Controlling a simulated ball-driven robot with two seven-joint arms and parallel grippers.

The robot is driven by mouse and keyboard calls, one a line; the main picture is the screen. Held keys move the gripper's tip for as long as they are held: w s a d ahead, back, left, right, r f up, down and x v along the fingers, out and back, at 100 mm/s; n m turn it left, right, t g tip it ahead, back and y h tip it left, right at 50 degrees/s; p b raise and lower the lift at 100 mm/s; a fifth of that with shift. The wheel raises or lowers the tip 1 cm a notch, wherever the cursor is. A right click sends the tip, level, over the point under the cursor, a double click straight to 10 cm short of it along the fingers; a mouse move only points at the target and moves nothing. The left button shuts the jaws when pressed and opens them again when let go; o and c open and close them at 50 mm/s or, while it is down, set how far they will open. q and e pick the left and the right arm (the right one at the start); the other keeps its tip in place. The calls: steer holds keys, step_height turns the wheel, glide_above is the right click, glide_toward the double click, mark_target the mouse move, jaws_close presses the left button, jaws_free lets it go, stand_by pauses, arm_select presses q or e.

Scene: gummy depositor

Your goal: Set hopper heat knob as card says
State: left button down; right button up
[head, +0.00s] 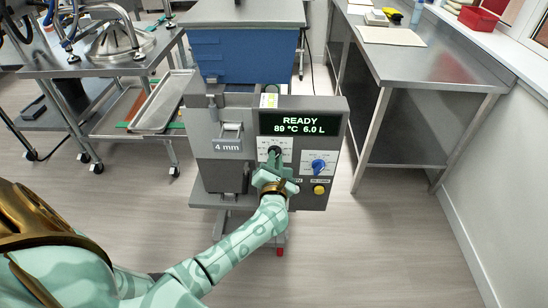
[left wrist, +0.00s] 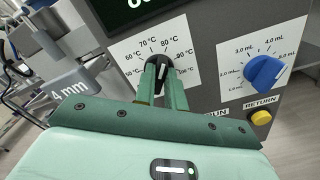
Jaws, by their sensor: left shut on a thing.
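The depositor (head: 330,193) is a grey machine with a blue hopper (head: 243,50) on top. Its display (head: 298,123) reads "READY 89 °C 6.0 L". The black heat knob (head: 275,151) sits on a white temperature dial below the display. In the left wrist view the knob (left wrist: 158,65) shows a white mark, and the scale around it runs from about 50 to 100 °C. My left gripper (head: 274,160) is shut on this knob; its green fingers (left wrist: 162,88) straddle it. My right gripper is out of view.
A blue volume knob (head: 318,165) with a mL dial is close to the right of the gripper, above a yellow RETURN button (head: 319,190). A "4 mm" block (head: 228,145) is to the left. A steel table (head: 425,65) stands at right, with open floor before it.

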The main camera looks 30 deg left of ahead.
arm_select(q)
steer(key=shift+f+m, duration=0.1)
steer(key=shift+m, duration=0.5)
steer(key=c, duration=1.5)
jaws_free()
steer(key=shift+o, duration=0.2)
steer(key=shift+d, duration=0.1)
steer(key=p+v, duration=0.2)
steer(key=v, duration=1.4)
steer(key=shift+s+d, duration=0.1)
